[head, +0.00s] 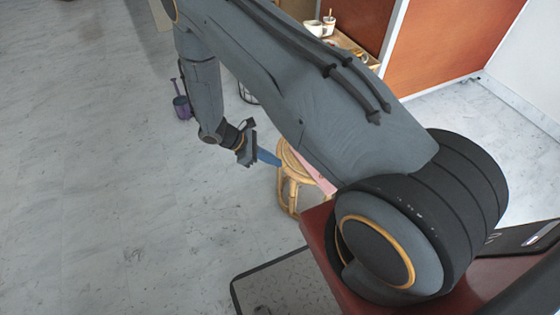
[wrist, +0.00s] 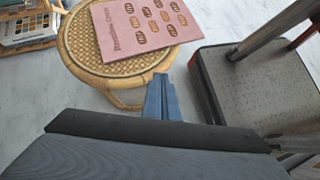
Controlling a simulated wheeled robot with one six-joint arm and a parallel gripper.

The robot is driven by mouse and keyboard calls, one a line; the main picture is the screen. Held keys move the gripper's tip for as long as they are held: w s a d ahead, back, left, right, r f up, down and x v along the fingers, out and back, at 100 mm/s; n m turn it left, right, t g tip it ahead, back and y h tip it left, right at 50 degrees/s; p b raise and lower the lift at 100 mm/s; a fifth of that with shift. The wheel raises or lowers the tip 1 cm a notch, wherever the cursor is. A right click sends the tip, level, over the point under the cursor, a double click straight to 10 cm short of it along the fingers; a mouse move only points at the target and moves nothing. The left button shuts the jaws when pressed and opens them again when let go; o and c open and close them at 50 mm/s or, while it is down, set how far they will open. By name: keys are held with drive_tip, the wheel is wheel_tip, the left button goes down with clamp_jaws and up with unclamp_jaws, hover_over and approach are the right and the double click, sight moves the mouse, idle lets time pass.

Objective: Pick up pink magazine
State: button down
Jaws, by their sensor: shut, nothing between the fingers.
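The pink magazine (wrist: 146,24) lies flat on a round rattan stool (wrist: 78,52) in the wrist view, its front edge reaching past the stool's rim. In the head view only a pink strip of the magazine (head: 321,178) shows on the stool (head: 289,193), the remainder hidden behind my arm. My gripper (wrist: 161,84) has blue fingers, shut together and empty. In the wrist view the fingertips appear just below the magazine's near edge. In the head view my gripper (head: 279,162) is at the stool's left side; I cannot tell whether it touches.
A basket with books (wrist: 28,28) stands left of the stool in the wrist view. A purple bucket with a handle (head: 181,105) stands on the floor. Cups (head: 320,26) stand on a wooden surface at the back. The floor at left is clear.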

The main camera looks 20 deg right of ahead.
drive_tip(key=x, duration=0.8)
drive_tip(key=shift+s+d, duration=0.15)
drive_tip(key=shift+s+d+r+p, duration=0.1)
drive_tip(key=shift+s+d+p, duration=0.15)
drive_tip(key=shift+d, duration=0.35)
drive_tip(key=shift+s+d+r+p, duration=0.15)
drive_tip(key=shift+d+p, duration=0.2)
drive_tip(key=shift+d, duration=0.2)
drive_tip(key=shift+s+d+f, duration=0.15)
drive_tip(key=shift+d, duration=0.45)
